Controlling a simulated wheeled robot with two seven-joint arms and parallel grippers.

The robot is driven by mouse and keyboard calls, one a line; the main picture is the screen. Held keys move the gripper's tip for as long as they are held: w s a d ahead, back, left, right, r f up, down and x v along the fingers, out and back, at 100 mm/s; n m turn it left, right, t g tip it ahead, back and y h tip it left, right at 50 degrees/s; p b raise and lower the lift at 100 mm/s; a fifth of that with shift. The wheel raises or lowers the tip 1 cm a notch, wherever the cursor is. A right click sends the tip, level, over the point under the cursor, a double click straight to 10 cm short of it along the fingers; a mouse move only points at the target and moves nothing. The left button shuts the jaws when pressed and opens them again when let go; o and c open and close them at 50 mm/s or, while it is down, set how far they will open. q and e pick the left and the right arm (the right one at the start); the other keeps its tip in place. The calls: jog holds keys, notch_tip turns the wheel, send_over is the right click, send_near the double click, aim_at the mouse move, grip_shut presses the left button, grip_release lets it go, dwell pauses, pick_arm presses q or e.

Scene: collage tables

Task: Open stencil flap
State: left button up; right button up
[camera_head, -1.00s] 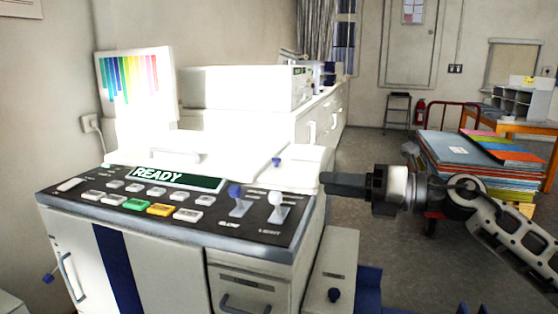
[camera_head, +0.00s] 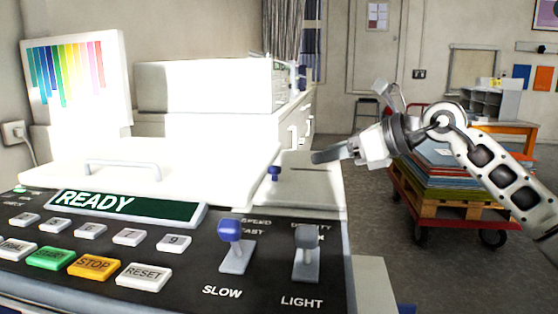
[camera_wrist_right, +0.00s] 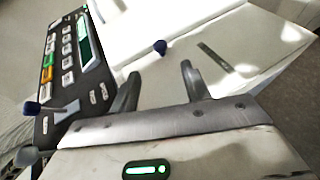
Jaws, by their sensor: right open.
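The white duplicating machine has a large white lid with a bar handle (camera_head: 122,168) on top. Right of the lid is a flat white panel (camera_head: 305,190) with a small blue knob (camera_head: 273,173) at its left side; I cannot tell for sure which cover is the stencil flap. Both covers look shut. My right gripper (camera_head: 326,155) is open and empty above this panel. In the right wrist view the fingers (camera_wrist_right: 160,67) stand apart, with the blue knob (camera_wrist_right: 160,46) ahead between them, not touched. My left gripper is not in view.
The dark control panel (camera_head: 190,262) has a READY display, buttons and two upright levers: blue SLOW (camera_head: 231,232) and grey LIGHT (camera_head: 306,240). A colour-striped board (camera_head: 75,75) stands behind left. A cart of coloured sheets (camera_head: 450,180) is to the right, with open floor around it.

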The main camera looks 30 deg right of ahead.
aim_at(276, 168)
jog(key=p+x, duration=0.1)
jog(key=x, duration=0.9)
jog(key=shift+w+a+f, duration=0.15)
jog(key=shift+a, duration=0.05)
jog(key=shift+w+a+f, duration=0.3)
jog(key=shift+w+f, duration=0.05)
jog(key=shift+w, duration=0.25)
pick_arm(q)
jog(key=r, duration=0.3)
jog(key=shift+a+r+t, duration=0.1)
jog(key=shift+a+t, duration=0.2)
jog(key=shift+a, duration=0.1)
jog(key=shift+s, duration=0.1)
pick_arm(e)
jog(key=shift+c, duration=0.4)
grip_shut()
